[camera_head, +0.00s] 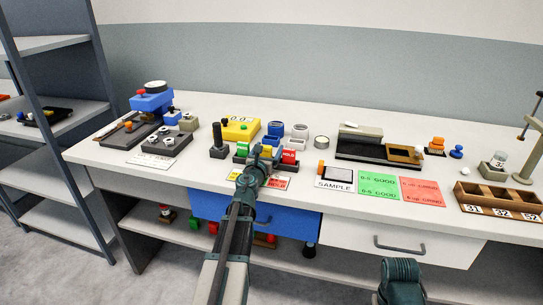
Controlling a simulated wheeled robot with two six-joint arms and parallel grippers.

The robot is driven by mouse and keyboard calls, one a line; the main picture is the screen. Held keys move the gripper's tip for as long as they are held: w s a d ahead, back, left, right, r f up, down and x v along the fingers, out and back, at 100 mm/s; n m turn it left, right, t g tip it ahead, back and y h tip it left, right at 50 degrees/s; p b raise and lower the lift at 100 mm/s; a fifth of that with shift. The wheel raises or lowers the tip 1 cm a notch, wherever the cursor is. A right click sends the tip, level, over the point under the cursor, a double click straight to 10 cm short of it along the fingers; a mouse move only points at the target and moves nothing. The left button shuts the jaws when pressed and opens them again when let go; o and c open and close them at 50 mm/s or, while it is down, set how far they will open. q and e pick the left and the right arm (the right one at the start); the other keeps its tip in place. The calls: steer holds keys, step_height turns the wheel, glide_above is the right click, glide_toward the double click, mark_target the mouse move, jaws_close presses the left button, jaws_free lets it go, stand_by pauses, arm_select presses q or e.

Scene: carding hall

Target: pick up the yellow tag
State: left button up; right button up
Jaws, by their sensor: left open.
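The yellow tag (266,150) is a small yellow piece on the white bench, in a row between a green piece (242,149) and a red piece (289,157). My left gripper (262,157) reaches in from the front and is open, with its fingertips at the yellow tag in the picture. The gripper hides part of the tag, and I cannot tell whether they touch. Only a dark part of my right arm shows at the bottom right; its fingertips are out of view.
A black upright handle (217,139) is to the left.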

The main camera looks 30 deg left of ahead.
arm_select(q)
steer(key=shift+s, duration=0.15)
steer(key=shift+c, duration=0.6)
jaws_close()
arm_select(e)
steer(key=shift+s, duration=0.1)
arm_select(q)
steer(key=shift+r, duration=0.1)
arm_select(e)
steer(key=shift+r, duration=0.1)
